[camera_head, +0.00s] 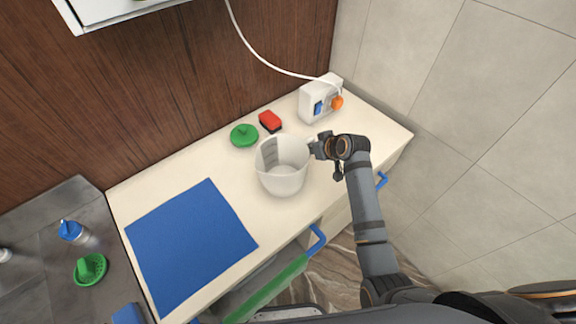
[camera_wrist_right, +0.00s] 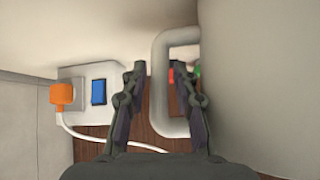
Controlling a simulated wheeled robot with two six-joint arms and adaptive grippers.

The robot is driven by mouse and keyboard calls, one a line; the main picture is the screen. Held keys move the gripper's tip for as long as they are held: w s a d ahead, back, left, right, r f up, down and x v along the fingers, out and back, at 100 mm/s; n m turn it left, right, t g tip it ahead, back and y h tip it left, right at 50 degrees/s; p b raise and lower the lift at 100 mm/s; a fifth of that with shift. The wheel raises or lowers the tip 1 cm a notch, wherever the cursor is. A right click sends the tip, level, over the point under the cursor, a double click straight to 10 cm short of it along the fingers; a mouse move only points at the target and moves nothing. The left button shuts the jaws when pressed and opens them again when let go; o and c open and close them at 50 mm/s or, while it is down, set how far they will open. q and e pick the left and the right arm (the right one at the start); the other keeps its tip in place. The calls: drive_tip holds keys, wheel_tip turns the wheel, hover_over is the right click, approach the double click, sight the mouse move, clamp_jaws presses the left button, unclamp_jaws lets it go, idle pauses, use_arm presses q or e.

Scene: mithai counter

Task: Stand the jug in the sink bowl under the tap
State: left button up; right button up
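The jug (camera_head: 282,177) is a translucent white vessel with grey markings, standing upright on the cream counter. My right gripper (camera_head: 316,148) is beside it, at its right side in the head view. In the right wrist view, the jug's body (camera_wrist_right: 262,80) fills the right side, and its pale handle (camera_wrist_right: 160,90) rises between the two spread fingers of my right gripper (camera_wrist_right: 160,70). The fingers are open, with gaps showing on both sides of the handle. My left gripper is not in view. The sink bowl and the tap are not in view.
A blue mat (camera_head: 190,245) lies left. Small items stand on the grey surface (camera_head: 40,275).

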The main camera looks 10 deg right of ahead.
clamp_jaws()
